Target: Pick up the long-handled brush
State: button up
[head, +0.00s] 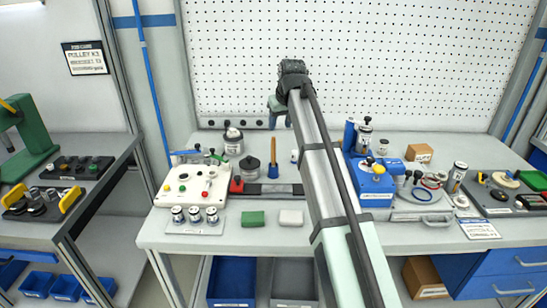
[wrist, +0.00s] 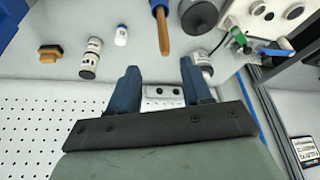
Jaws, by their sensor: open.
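The long-handled brush appears to be the upright brown stick (head: 273,151) standing in a blue base near the back middle of the bench. In the wrist view its brown handle (wrist: 164,34) shows at the top, its blue part cut by the frame edge. My gripper (head: 281,121) is high at the back of the bench, in front of the pegboard. In the wrist view its two blue fingers (wrist: 160,74) are apart with nothing held between them. The handle lies beyond the fingertips, apart from them.
A black-lidded grey jar (head: 250,166) stands left of the brush, and a white bottle (wrist: 122,36) stands on its other side. A white panel with knobs (head: 190,186) is further left. A green block (head: 253,219) and a white block (head: 291,218) lie at the front.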

aim_at(273, 146)
jog(key=x, duration=0.8)
jog(key=shift+a+f, duration=0.2)
jog(key=shift+f, duration=0.1)
jog(key=shift+x, duration=2.65)
jog(key=shift+w+a+r, duration=0.1)
jog(key=shift+w+r, duration=0.05)
grip_shut()
